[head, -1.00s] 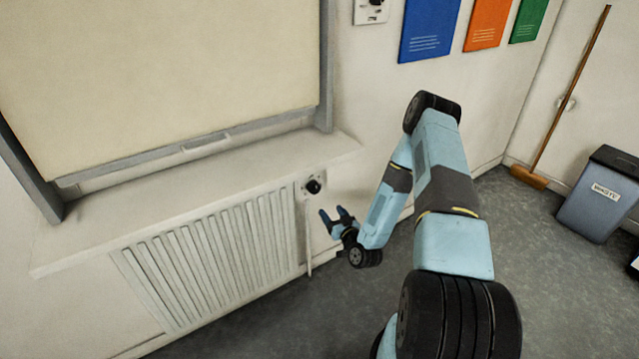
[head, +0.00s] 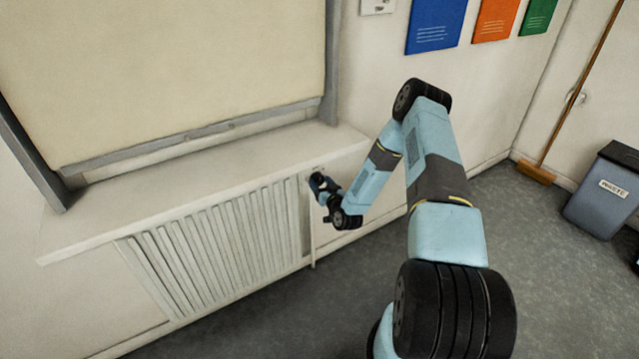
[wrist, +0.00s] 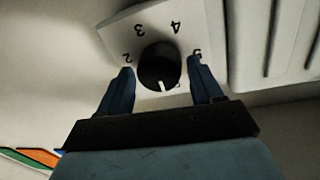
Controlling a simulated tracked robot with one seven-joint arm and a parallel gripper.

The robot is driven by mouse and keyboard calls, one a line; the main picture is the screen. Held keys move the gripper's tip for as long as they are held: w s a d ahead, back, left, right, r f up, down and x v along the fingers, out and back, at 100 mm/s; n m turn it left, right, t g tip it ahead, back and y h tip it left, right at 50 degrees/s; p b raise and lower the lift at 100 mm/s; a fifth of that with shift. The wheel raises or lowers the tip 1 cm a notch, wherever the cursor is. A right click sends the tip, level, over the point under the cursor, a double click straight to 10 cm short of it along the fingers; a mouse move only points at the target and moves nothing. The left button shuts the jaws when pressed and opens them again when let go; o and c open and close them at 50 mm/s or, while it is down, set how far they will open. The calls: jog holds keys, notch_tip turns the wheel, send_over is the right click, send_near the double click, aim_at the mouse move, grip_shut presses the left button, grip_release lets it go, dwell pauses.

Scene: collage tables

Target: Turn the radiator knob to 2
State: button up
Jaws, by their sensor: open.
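The radiator knob (wrist: 158,67) is round and black in the wrist view. It sits on a pale dial plate (wrist: 180,13) with the numbers 2, 3, 4 and 5 showing upside down. The knob's white mark points toward the bottom of the picture, away from the 2 at its upper left. My gripper (wrist: 160,70) is open, with one blue finger on each side of the knob; I cannot tell whether they touch it. In the head view my gripper (head: 319,183) is at the radiator's upper right end and hides the knob.
The ribbed white radiator (head: 220,240) is under a white sill (head: 200,186), which juts out just above my gripper. A framed cream panel (head: 180,70) is above the sill. A broom (head: 575,95) and a grey waste bin (head: 603,190) stand at the right. The floor (head: 330,310) is clear.

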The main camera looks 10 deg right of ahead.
jog(key=shift+w+a, duration=0.15)
jog(key=shift+w, duration=0.45)
jog(key=shift+c, duration=0.4)
jog(key=c, duration=0.7)
